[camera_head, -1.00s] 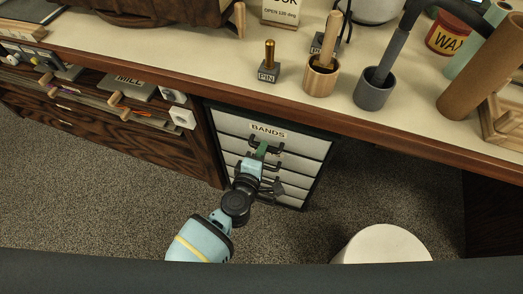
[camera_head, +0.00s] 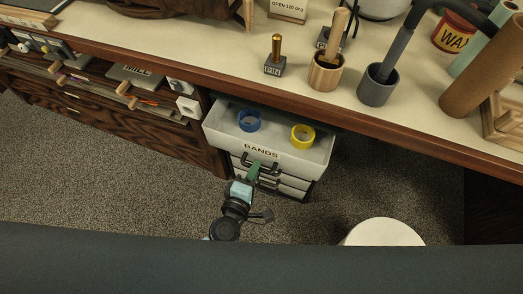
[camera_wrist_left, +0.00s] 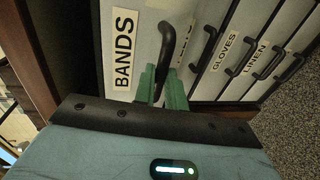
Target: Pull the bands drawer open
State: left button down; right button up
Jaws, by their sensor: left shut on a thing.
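The bands drawer (camera_head: 292,158) is the top drawer of a unit under the counter and stands pulled out, its tray showing. A blue band roll (camera_head: 249,121) and a yellow band roll (camera_head: 302,135) lie inside it. Its front carries a BANDS label, which also shows in the left wrist view (camera_wrist_left: 123,48). My left gripper (camera_head: 255,170) is at the drawer's front, with its green fingers shut on the dark drawer handle (camera_wrist_left: 167,45). My right gripper is not in view.
Lower drawers labelled GLOVES (camera_wrist_left: 224,50) and LINEN (camera_wrist_left: 256,56) are below. The counter (camera_head: 215,65) above holds a PIN block (camera_head: 275,67), a wooden cup (camera_head: 325,73) and a grey cup (camera_head: 377,87). A white round top (camera_head: 383,233) stands on the floor at right.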

pick_arm(q)
jog(key=f+v, duration=0.2)
jog(key=v, duration=0.9)
jog(key=shift+s+a+b, duration=0.25)
jog(key=shift+s+b, duration=0.05)
jog(key=shift+s, duration=0.25)
jog(key=shift+f, duration=0.1)
jog(key=c, duration=1.5)
grip_release()
jog(key=shift+o, duration=0.2)
jog(key=v, duration=0.7)
jog(key=shift+s, duration=0.4)
jog(key=shift+a, duration=0.1)
